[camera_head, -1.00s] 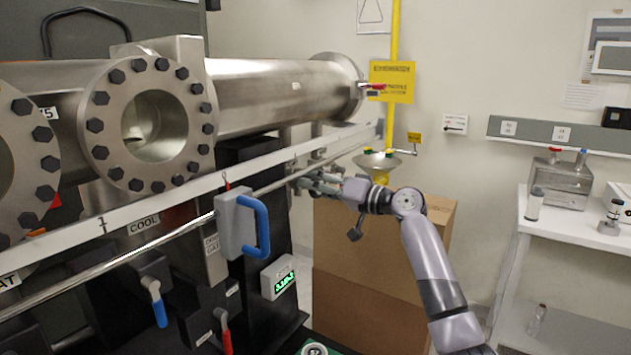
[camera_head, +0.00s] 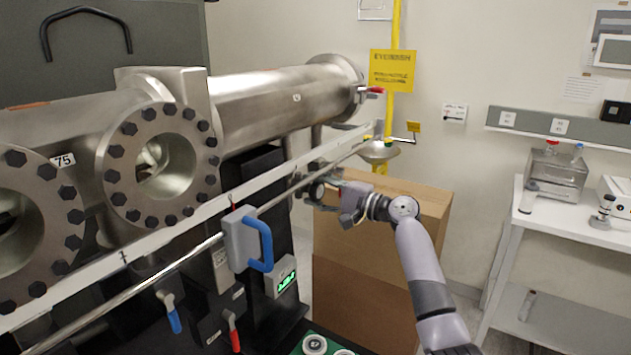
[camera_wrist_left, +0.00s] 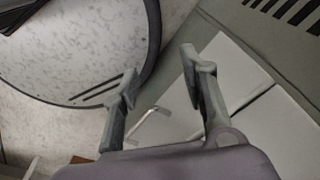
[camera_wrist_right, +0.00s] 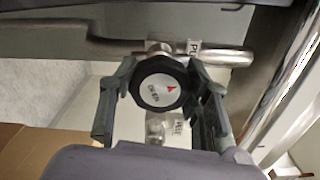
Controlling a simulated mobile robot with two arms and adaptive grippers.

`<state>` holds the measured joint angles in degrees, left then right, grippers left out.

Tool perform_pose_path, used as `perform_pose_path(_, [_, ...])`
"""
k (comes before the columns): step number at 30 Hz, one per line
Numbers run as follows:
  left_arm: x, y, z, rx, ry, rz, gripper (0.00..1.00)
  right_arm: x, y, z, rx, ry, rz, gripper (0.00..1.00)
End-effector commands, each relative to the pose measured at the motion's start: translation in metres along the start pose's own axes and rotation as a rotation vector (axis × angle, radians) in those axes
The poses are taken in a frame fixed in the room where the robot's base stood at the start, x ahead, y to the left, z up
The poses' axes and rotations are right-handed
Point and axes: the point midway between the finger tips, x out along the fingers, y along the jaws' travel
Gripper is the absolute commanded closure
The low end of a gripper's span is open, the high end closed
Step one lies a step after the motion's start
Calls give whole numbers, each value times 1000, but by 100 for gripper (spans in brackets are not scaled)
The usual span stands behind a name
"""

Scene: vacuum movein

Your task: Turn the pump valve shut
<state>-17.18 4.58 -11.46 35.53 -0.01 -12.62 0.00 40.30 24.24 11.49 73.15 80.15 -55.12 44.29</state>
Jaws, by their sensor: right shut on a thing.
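The pump valve is a round black knob with a white face and a red pointer (camera_wrist_right: 160,90), mounted on a metal pipe. Its face carries a word that looks like "OPEN", upside down in the right wrist view, and a partly hidden "PU" label sits behind it. My right gripper (camera_wrist_right: 160,84) has a finger on each side of the knob and is shut on it. In the head view this gripper (camera_head: 324,192) is beside the chamber's rail, with the knob small and dark at its tip. My left gripper (camera_wrist_left: 160,82) is open and empty, outside the head view.
The steel chamber (camera_head: 255,103) and its long rail (camera_head: 180,228) lie left of my right arm. A blue door handle (camera_head: 265,245) juts out below. A cardboard box (camera_head: 365,290) stands behind the arm. A white bench (camera_head: 590,230) is at right, with open floor before it.

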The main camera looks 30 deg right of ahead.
Motion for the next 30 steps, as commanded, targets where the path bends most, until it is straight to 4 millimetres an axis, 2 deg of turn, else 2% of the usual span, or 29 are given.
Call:
perform_pose_path(1, [-10,0,-1,0,0,0,60,0,-5,0,44,2,-2,84])
perform_pose_path(3, [-16,0,-1,0,0,0,60,0,-5,0,104,2,-2,84])
perform_pose_path(12, [-36,0,-3,0,0,0,60,0,-3,0,312,2,-2,84])
perform_pose_path(21, [-45,0,-4,0,0,0,60,0,-1,0,414,2,-1,84])
perform_pose_path(30, [-46,0,-4,0,0,0,60,0,0,-1,436,1,-1,84])
